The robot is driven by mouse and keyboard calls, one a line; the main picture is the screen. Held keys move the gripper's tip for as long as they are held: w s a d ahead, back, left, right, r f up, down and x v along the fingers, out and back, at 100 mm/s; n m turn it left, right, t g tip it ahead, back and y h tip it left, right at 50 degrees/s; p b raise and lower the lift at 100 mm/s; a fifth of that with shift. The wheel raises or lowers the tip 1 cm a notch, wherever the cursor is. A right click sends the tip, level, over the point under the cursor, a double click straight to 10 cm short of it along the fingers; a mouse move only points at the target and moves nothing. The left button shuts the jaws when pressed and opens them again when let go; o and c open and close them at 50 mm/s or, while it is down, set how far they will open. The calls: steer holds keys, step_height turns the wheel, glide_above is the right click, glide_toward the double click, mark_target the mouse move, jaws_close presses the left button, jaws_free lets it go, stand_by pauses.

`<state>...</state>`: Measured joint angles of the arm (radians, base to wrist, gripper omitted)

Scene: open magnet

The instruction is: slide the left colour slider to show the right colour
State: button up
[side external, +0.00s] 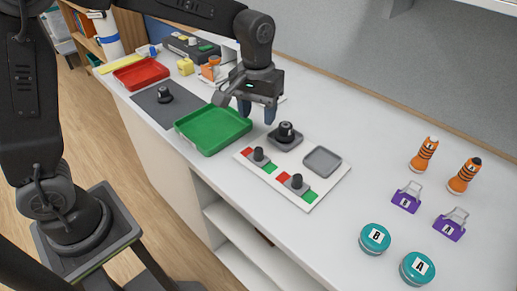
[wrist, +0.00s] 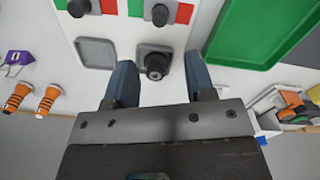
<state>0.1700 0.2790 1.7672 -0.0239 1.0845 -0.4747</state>
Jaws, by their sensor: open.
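A white board (side external: 310,203) carries two colour sliders, each with a red patch on the left, a green patch on the right and a dark knob. The left slider's knob (side external: 258,155) stands between its red (side external: 247,152) and green (side external: 270,168) patches. The right slider's knob (side external: 297,182) likewise stands between red and green. In the wrist view the left slider's knob (wrist: 160,14) is at the top edge, the right slider's knob (wrist: 79,8) beside it. My gripper (side external: 257,112) is open and empty, above the table behind the board, apart from both sliders.
A black knob (side external: 286,131) on a grey square base stands close to my gripper; it appears between the fingers in the wrist view (wrist: 155,66). A green tray (side external: 212,130) lies left of the board. A grey square pad (side external: 322,160) is beside the knob. Teal lids (side external: 374,239) are farther right.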

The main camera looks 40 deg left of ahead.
mark_target(259, 149)
step_height(259, 149, down, 12)
steer(key=shift+d+r, duration=0.1)
steer(key=shift+r, duration=0.15)
jaws_close()
stand_by(0.5)
